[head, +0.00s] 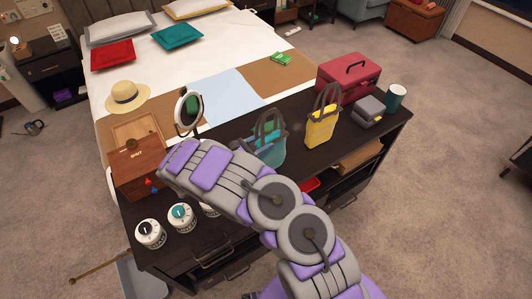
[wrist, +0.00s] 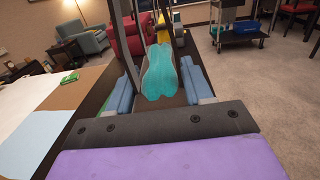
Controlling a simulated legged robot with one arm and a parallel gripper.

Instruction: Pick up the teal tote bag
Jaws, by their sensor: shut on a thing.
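The teal tote bag (head: 270,150) has dark handles and is upright over the dark cabinet top (head: 231,127), partly hidden by my arm. I cannot tell whether its base touches the cabinet. In the wrist view the bag (wrist: 160,78) shows between the two blue-grey fingers of my gripper (wrist: 158,88). My gripper is shut on the bag; the exact contact is hard to see.
A yellow tote bag (head: 321,126) stands to the right, with a red case (head: 347,82), a grey box (head: 368,110) and a teal cup (head: 396,96). Left are a round mirror (head: 188,108), a wooden box (head: 137,165) and several canisters (head: 150,233). The bed (head: 215,60) lies behind.

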